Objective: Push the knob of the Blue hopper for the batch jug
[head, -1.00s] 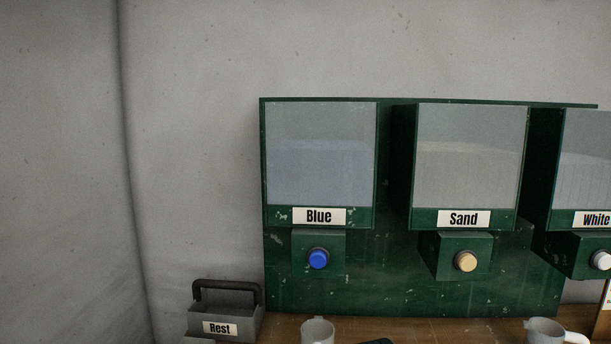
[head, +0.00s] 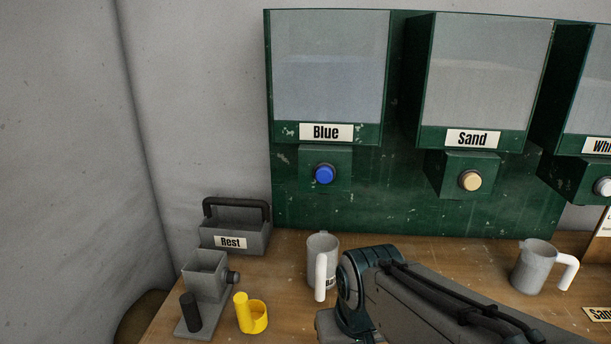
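The Blue hopper (head: 328,66) is on the green panel at the left, with a label reading "Blue". Its round blue knob (head: 324,174) sits on a green block below the label. A grey jug (head: 322,258) with a white handle stands on the table below that knob. A second grey jug (head: 531,268) with a white handle stands further right, below the Sand hopper. My gripper is out of view.
The Sand hopper (head: 488,72) has a tan knob (head: 470,181); a white knob (head: 602,187) is at the right edge. A grey caddy labelled "Rest" (head: 234,236), a grey stand (head: 203,275) and a yellow cup (head: 252,317) are at the left. Bare table (head: 481,250) shows between the jugs.

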